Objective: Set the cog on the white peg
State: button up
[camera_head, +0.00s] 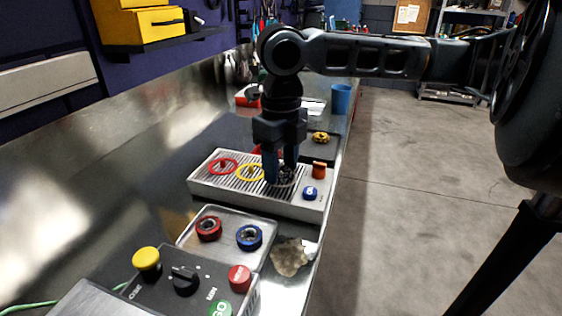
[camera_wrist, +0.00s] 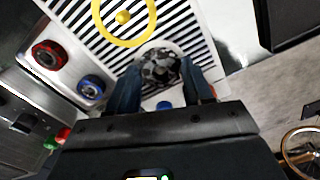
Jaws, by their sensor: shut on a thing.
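My gripper (camera_head: 280,178) points down over the right part of a pale slatted board (camera_head: 205,182). Its fingers are shut on a dark cog (camera_head: 288,175). In the wrist view the cog (camera_wrist: 158,67) sits between the two fingertips, over the slats. The white peg cannot be made out; the cog and fingers cover that spot. I cannot tell whether the cog touches the board or a peg. A yellow ring (camera_wrist: 151,30) surrounds a yellow peg (camera_wrist: 123,17), beside the cog. A red ring (camera_head: 223,166) lies farther left on the board.
An orange knob (camera_head: 319,170) and a blue button (camera_head: 310,193) stand at the board's right end. A tray (camera_head: 188,238) in front holds a red-rimmed part (camera_head: 209,228) and a blue-rimmed part (camera_head: 249,237). A control box (camera_head: 205,272) and crumpled rag (camera_head: 289,257) are nearer.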

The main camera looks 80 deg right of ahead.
jog(key=shift+f, duration=0.1)
jog(key=o, duration=0.8)
notch_tip(320, 180, up, 11)
jog(key=p, duration=0.9)
dwell(0.5)
